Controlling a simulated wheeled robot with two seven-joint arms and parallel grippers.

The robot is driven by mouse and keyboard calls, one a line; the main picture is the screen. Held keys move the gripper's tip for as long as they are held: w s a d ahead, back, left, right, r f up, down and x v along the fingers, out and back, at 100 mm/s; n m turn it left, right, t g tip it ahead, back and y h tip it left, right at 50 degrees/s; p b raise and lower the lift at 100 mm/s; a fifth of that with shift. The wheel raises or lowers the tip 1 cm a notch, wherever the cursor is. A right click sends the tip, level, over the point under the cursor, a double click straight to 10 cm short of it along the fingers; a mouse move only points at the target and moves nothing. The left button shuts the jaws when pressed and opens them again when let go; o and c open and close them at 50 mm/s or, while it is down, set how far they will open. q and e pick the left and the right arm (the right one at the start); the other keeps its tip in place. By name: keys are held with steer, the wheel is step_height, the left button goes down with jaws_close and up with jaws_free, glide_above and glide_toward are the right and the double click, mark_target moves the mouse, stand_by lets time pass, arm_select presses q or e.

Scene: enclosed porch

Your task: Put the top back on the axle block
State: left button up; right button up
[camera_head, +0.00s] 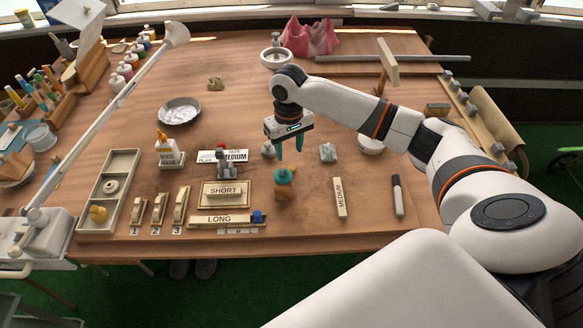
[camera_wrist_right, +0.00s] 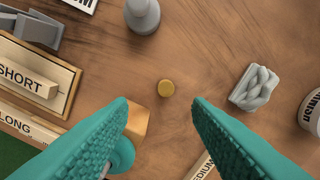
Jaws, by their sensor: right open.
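A small tan wooden block (camera_head: 284,196) stands right of the SHORT board, with a teal round piece (camera_head: 283,175) at it. In the right wrist view the block (camera_wrist_right: 138,122) and teal piece (camera_wrist_right: 123,156) are partly hidden behind one finger. A small brass-coloured round piece (camera_wrist_right: 166,88) shows on the table between the fingertips. I cannot tell for certain which piece is the top. My right gripper (camera_head: 286,146) points down above the table, beyond the block. Its teal fingers (camera_wrist_right: 161,102) are apart with nothing between them. My left gripper is not in view.
A grey pawn-like piece (camera_wrist_right: 143,14) and a grey knot (camera_wrist_right: 254,88) stand nearby. The SHORT board (camera_head: 225,204), LONG board (camera_head: 220,221) and MEDIUM strip (camera_head: 340,198) lie around the block. A marker (camera_head: 397,196) lies at right. A lamp arm crosses the left side.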

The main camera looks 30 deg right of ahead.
mark_target(292, 167)
steer(key=shift+d+f, duration=0.2)
steer(key=shift+f, duration=1.55)
steer(key=shift+d+f, duration=0.2)
steer(key=shift+f, duration=1.55)
jaws_close()
